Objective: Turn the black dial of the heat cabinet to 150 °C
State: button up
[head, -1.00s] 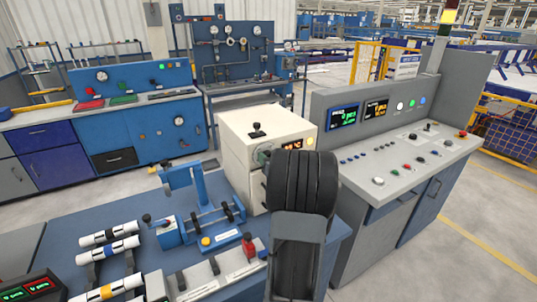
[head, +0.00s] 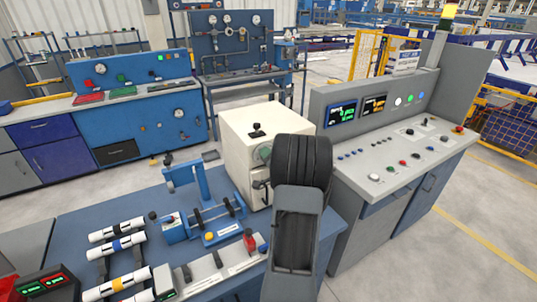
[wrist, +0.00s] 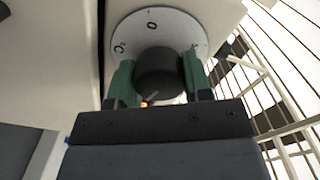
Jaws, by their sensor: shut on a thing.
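The heat cabinet (head: 232,143) is a cream box at the back of the blue bench in the head view. In the wrist view, its black dial (wrist: 158,75) sits before a round white scale plate (wrist: 178,20) with dark marks, a "0" near the top. My gripper (wrist: 155,80) has green fingers on both sides of the dial, shut on it. A small orange-red spot shows at the dial's lower edge. The pointer and the set temperature cannot be read. In the head view my dark arm hides the dial and much of the cabinet front.
A blue fixture (head: 200,205) with rods stands left of the cabinet. Pipes (head: 118,230) lie on a rack at the bench's front left. A red-topped clamp (head: 250,241) is close to my arm. A grey control console (head: 400,160) stands to the right.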

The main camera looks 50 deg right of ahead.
jog(key=shift+m+p, duration=0.55)
jog(key=shift+m, duration=1.05)
jog(key=o, duration=0.9)
jog(key=b+v, duration=0.2)
jog(key=v, duration=1.2)
jog(key=shift+w, duration=0.1)
